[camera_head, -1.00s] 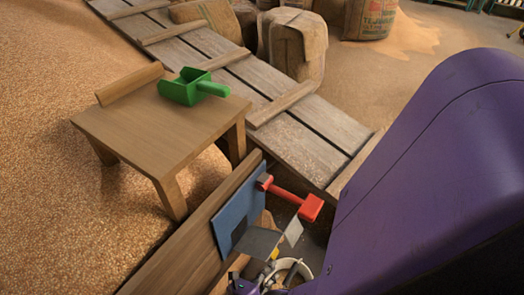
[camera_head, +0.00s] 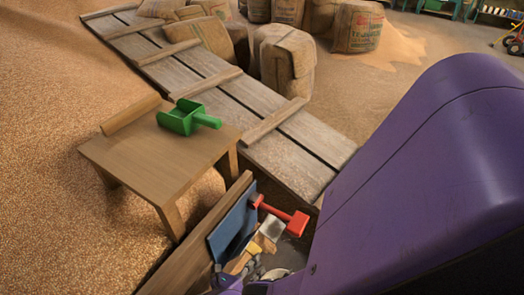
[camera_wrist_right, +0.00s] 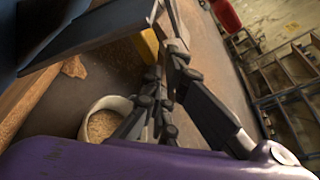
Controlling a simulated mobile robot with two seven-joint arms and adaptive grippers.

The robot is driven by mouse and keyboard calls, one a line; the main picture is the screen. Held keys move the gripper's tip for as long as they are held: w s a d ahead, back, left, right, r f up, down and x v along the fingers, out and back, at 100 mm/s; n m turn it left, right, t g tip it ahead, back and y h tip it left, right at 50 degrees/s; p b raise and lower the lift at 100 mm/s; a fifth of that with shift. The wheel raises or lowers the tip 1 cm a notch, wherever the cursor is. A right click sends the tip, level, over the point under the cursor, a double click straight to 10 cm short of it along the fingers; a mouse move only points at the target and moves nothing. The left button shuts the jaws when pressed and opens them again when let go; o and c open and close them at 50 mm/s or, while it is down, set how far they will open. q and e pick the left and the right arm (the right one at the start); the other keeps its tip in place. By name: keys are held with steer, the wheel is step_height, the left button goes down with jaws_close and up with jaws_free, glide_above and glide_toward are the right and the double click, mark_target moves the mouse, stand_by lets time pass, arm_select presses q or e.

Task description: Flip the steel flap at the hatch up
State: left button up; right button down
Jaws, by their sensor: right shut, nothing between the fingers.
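The steel flap (camera_wrist_right: 95,28) shows in the right wrist view as a dark grey plate reaching out from a blue panel at the left edge. In the head view the blue hatch panel (camera_head: 232,224) stands on a wooden board, and a grey plate (camera_head: 270,229) shows below a red handle (camera_head: 280,214); I cannot tell the flap's exact angle there. My right gripper (camera_wrist_right: 168,62) is shut and empty, beside the flap's outer end; whether it touches is unclear. In the head view this gripper (camera_head: 252,273) is low and partly hidden. My left gripper is out of view.
A pot with grain (camera_wrist_right: 102,124) is below the flap. A wooden table (camera_head: 150,160) with a green scoop (camera_head: 186,118) stands left. A plank ramp (camera_head: 285,160) and sacks (camera_head: 288,60) are behind.

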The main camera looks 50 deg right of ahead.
steer(key=shift+w+a+r+p, duration=0.1)
steer(key=shift+w+r+p, duration=0.45)
steer(key=shift+w+r, duration=1)
steer(key=shift+w, duration=0.15)
steer(key=shift+w+r, duration=0.1)
step_height(320, 180, up, 10)
stand_by(0.7)
stand_by(0.4)
